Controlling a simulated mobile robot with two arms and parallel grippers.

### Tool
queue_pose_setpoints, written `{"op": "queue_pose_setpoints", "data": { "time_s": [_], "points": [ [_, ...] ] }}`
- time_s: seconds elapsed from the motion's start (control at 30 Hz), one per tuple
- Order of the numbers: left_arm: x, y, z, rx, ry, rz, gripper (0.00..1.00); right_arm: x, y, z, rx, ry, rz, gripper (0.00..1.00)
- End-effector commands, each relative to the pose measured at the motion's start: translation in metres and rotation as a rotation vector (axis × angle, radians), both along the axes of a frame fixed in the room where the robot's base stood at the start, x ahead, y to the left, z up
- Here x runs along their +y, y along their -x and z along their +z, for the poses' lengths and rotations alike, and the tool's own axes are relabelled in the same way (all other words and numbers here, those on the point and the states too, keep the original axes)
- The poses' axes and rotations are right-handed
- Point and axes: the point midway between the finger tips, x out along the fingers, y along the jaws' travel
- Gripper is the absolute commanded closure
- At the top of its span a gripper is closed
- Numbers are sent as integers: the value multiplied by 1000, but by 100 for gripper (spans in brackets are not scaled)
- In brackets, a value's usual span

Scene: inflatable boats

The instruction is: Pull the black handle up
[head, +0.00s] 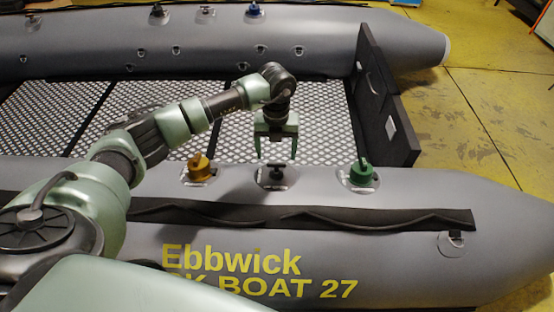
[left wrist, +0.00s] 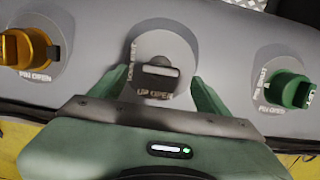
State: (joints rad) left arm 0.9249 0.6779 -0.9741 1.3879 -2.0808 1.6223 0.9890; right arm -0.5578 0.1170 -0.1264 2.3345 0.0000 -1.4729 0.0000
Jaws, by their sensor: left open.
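The black handle (head: 277,172) is on a round pale patch on the near grey boat tube, between a yellow one and a green one. In the left wrist view the black handle (left wrist: 160,78) lies across its patch, with "UP OPEN" lettering below it. My left gripper (head: 277,155) is open and points down over the handle. In the left wrist view its two green fingers (left wrist: 158,80) are apart, one on each side of the handle, without visible contact. My right gripper is not in view.
A yellow handle (head: 199,167) sits left of the black one, and a green handle (head: 361,174) sits right. A dark transom board (head: 388,110) stands at the right end of the boat. The patterned boat floor (head: 320,120) looks clear.

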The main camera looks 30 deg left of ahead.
Motion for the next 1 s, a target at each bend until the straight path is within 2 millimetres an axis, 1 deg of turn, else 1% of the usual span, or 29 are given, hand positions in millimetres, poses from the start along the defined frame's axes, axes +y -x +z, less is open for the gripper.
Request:
{"op": "queue_pose_setpoints", "data": {
  "time_s": [0.03, 0.1, 0.2, 0.37, 0.57, 0.6, 0.67, 0.7, 0.77, 0.8, 0.87, 1.0],
  "points": [
    [-1, 1, -11, 3, 1, 0, 24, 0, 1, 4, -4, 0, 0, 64],
    [-1, 1, -21, 2, 1, 0, 24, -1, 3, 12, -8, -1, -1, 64],
    [0, 0, -31, 0, 1, -1, 24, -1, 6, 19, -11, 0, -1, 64],
    [-1, 0, -37, -1, 3, -3, 24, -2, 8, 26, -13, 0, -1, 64],
    [-1, 0, -37, -1, 3, -3, 24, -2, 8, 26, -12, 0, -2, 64],
    [-1, 0, -37, -1, 3, -3, 29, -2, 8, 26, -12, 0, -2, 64],
    [-1, 0, -37, -1, 3, -3, 46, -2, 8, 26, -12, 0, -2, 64],
    [-1, 0, -37, -1, 3, -3, 57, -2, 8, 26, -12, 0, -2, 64],
    [-1, 0, -37, -1, 3, -3, 74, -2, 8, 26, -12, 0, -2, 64],
    [-1, 0, -37, -1, 3, -3, 85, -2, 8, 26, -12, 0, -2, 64],
    [-1, 0, -37, -1, 3, -3, 100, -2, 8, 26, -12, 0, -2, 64],
    [-1, 0, -36, -1, 3, -3, 100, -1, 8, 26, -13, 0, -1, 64]
  ]
}}
